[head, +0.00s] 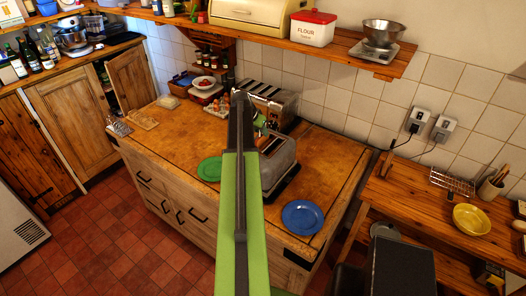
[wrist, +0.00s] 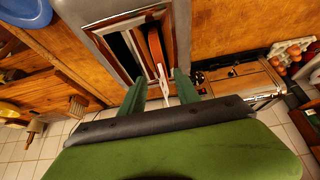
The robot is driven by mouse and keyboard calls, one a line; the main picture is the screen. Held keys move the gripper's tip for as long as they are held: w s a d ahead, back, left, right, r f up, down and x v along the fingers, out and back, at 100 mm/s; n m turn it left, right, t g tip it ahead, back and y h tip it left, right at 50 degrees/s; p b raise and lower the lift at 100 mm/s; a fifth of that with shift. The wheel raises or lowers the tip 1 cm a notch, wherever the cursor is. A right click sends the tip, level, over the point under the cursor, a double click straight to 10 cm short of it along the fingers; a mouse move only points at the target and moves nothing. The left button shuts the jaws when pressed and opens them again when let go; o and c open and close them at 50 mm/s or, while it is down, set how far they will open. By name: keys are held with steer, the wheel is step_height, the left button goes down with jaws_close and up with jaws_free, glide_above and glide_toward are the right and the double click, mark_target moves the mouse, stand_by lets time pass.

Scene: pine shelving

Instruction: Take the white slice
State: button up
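A grey toaster (head: 280,168) stands on the wooden counter; its slotted top (wrist: 113,42) also shows in the wrist view. A brown-edged slice (wrist: 156,48) stands in one slot. A thin white piece (wrist: 164,82), seen edge-on and seemingly the white slice, is at the near end of that slot. My gripper (wrist: 158,82) is open, its two green fingers on either side of the white piece, with visible gaps. I cannot tell how deep the fingers reach. In the head view my arm hides part of the toaster, and the white slice cannot be made out.
A second, longer silver toaster (head: 266,98) stands behind, close to my gripper. A green plate (head: 208,169) lies left of my arm and a blue plate (head: 302,217) lies right. A wooden shelf (head: 345,50) overhangs the back. The counter's left middle is clear.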

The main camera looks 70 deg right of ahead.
mark_target(262, 135)
steer(key=b+x, duration=0.4)
steer(key=x, duration=0.1)
steer(key=shift+w+f+b, duration=0.2)
steer(key=shift+f+b, duration=0.05)
steer(key=shift+b, duration=0.15)
steer(key=shift+a+r, duration=0.1)
steer(key=shift+r, duration=0.05)
jaws_close()
stand_by(0.9)
